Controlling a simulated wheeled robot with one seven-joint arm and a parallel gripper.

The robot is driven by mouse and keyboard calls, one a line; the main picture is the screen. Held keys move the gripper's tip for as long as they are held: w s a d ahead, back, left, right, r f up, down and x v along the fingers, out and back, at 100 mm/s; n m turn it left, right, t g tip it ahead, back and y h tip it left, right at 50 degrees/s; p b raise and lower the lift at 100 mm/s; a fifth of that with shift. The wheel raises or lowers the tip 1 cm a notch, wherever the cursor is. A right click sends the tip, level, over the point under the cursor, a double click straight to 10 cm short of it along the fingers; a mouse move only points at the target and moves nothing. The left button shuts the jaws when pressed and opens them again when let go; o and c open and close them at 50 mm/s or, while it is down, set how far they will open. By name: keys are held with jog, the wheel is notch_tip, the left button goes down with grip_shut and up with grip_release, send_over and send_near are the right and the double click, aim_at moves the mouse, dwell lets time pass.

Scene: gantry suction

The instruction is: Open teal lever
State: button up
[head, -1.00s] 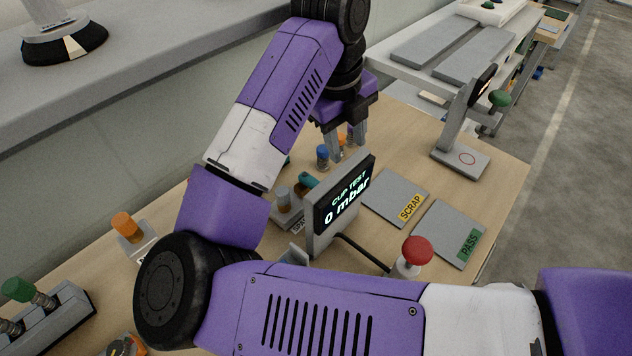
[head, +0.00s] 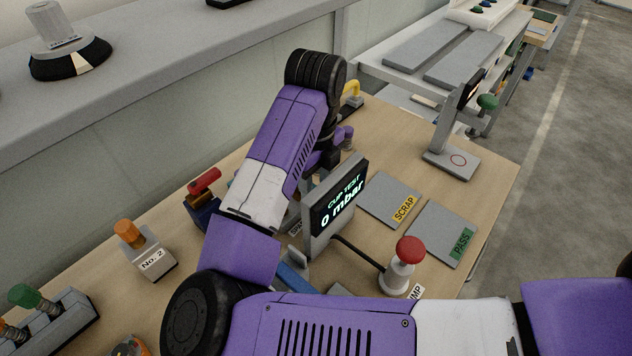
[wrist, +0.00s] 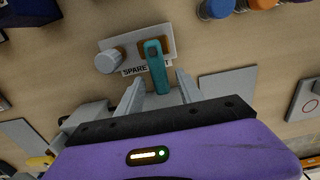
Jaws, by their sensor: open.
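The teal lever (wrist: 156,68) shows in the wrist view as a flat bar on a grey block (wrist: 167,35) whose label begins "SPARE". A round grey stub (wrist: 109,61) is on the same block, left of the lever. My gripper (wrist: 158,82) is open, with one finger on each side of the lever's lower end. A gap shows on both sides, and I cannot tell the depth between fingertips and lever. In the head view my arm and the display hide the lever and the fingers; only part of the block's label (head: 296,228) shows.
The display reading "CUP TEST 0 mbar" (head: 341,200) stands close in front of my wrist. The red-topped button (head: 410,251), SCRAP plate (head: 382,193) and PASS plate (head: 449,226) are to the right. A block marked No. 2 (head: 150,258) is at left. Blue (wrist: 215,9) and orange pieces lie beyond the lever.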

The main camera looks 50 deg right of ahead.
grip_shut()
dwell(1.4)
